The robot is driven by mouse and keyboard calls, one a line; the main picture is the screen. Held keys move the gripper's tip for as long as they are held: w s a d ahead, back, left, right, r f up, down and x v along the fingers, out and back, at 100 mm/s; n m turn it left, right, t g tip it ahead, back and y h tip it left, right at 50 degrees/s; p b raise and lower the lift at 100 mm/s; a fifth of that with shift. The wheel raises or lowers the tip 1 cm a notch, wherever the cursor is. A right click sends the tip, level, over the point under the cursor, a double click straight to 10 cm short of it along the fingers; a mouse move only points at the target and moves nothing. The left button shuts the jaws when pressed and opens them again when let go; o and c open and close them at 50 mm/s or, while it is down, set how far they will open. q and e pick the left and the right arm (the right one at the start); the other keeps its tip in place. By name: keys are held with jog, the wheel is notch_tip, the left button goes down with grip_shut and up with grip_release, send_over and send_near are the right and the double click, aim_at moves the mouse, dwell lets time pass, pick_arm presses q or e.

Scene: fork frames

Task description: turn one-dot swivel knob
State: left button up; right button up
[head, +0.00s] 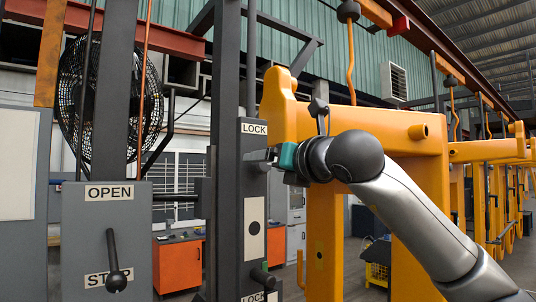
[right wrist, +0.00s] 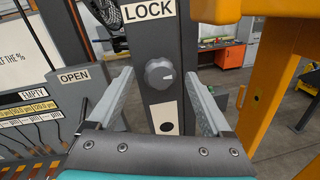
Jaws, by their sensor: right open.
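The swivel knob (right wrist: 159,74) is grey and round with a pale mark on its right side. It sits on a dark upright post (head: 228,120) under a LOCK label (right wrist: 149,11). A pale plate with one black dot (right wrist: 166,127) is below the knob; it also shows in the head view (head: 254,229). My right gripper (head: 258,156) is open at the post. In the right wrist view its two fingers (right wrist: 159,78) stand left and right of the knob, with gaps on both sides. My left gripper is not in view.
A grey box (head: 150,240) with OPEN and STOP labels and a black lever (head: 115,281) stands left of the post. A yellow frame (head: 420,170) rises close on the right. Another dark handle (head: 263,278) sits lower on the post. Orange cabinets (head: 178,265) stand behind.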

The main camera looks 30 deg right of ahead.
jog(key=shift+w, duration=0.35)
jog(key=shift+c, duration=0.2)
grip_shut()
